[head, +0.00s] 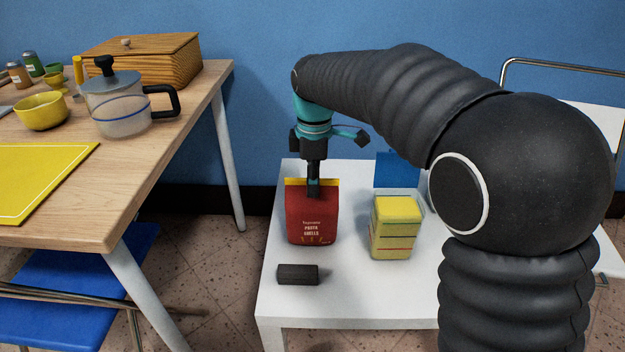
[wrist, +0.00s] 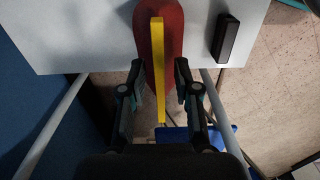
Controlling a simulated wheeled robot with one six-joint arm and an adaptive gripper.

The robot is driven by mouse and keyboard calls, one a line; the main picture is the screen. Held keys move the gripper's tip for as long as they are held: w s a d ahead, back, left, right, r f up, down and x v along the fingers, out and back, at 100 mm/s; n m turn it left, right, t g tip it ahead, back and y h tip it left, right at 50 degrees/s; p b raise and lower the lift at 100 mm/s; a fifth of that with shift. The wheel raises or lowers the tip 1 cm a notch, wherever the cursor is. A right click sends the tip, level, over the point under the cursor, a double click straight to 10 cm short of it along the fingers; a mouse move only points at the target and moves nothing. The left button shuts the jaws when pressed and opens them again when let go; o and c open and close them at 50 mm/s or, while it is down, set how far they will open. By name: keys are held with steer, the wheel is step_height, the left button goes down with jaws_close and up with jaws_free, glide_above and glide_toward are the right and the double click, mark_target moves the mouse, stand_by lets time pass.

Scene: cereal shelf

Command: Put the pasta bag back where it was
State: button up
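The pasta bag (head: 312,222) is red with a yellow strip along its top. It stands upright on the white table (head: 345,292), near the table's left side. My gripper (head: 313,188) points down over the bag's top edge, with a finger overlapping the front of the bag. In the wrist view my gripper (wrist: 159,66) is open, its two fingers on either side of the bag (wrist: 173,28) and its yellow strip. Gaps show between the fingers and the strip. The far finger is hidden in the head view.
A clear container with yellow contents (head: 397,228) stands right of the bag, a blue panel (head: 397,168) behind it. A dark block (head: 298,274) lies in front of the bag. A wooden table (head: 150,165) with a jug (head: 120,108) is at left. A chair is at right.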

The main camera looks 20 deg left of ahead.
step_height(320, 180, up, 12)
steer(key=p, duration=0.2)
steer(key=shift+r, duration=0.15)
steer(key=shift+d, duration=0.1)
steer(key=s+d+m+t, duration=0.1)
steer(key=s+d+m, duration=0.2)
steer(key=d, duration=0.3)
steer(key=s+d+r+m+t, duration=0.1)
steer(key=s+d+m, duration=0.1)
steer(key=d+m, duration=0.35)
steer(key=s+d+m+t, duration=0.1)
steer(key=s+d+m, duration=0.15)
steer(key=d, duration=0.55)
steer(key=s+d+f+m+t, duration=0.2)
steer(key=s+d+f+m, duration=0.7)
steer(key=s, duration=0.5)
steer(key=shift+d+f+m+t, duration=0.2)
steer(key=shift+d+m+t, duration=0.15)
steer(key=shift+d, duration=0.8)
steer(key=shift+s, duration=0.15)
